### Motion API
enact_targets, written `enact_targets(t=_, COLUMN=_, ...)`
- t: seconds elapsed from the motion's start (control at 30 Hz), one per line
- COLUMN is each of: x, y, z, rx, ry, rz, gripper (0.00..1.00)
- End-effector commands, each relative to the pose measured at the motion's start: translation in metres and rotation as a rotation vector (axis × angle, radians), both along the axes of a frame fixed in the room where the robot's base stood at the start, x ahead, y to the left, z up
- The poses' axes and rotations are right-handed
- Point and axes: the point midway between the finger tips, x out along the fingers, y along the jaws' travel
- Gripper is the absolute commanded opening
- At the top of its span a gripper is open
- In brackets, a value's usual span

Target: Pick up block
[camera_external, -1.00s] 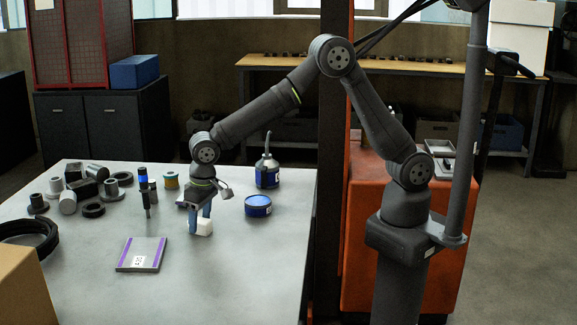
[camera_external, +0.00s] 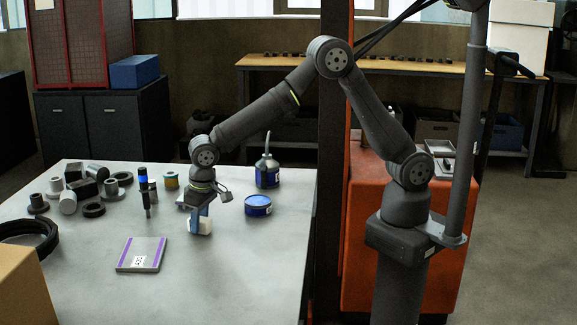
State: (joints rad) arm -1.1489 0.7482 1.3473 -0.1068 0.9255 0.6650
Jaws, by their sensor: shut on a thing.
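The white block (camera_external: 205,226) is at the blue fingertips of my gripper (camera_external: 199,222), near the middle of the grey table. My gripper points down and is shut on the block. One finger covers part of the block's left side. I cannot tell whether the block is just clear of the tabletop or still touching it.
A flat grey pad with purple edges (camera_external: 142,254) lies left of the block. A blue tin (camera_external: 258,205) and an oil can (camera_external: 267,171) stand to the right. A blue-and-black tool (camera_external: 146,188) stands left, near several metal parts (camera_external: 93,210). The front right of the table (camera_external: 250,270) is clear.

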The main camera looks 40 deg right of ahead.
Motion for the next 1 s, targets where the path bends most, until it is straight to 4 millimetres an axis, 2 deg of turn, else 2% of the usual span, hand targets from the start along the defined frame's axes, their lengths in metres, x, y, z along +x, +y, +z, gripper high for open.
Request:
enact_targets(t=0.17, x=0.0, y=0.001, z=0.021, rx=0.003, ry=-0.002, rz=0.0, gripper=0.07)
enact_targets(t=0.27, x=0.0, y=0.001, z=0.04, rx=0.005, ry=-0.003, rz=0.0, gripper=0.07)
enact_targets(t=0.5, x=0.031, y=-0.048, z=0.072, rx=0.003, ry=-0.002, rz=-0.006, gripper=0.07)
enact_targets(t=0.7, x=0.05, y=-0.081, z=0.094, rx=0.002, ry=-0.001, rz=-0.004, gripper=0.07)
enact_targets(t=1.0, x=0.061, y=-0.099, z=0.106, rx=0.001, ry=-0.001, rz=0.0, gripper=0.07)
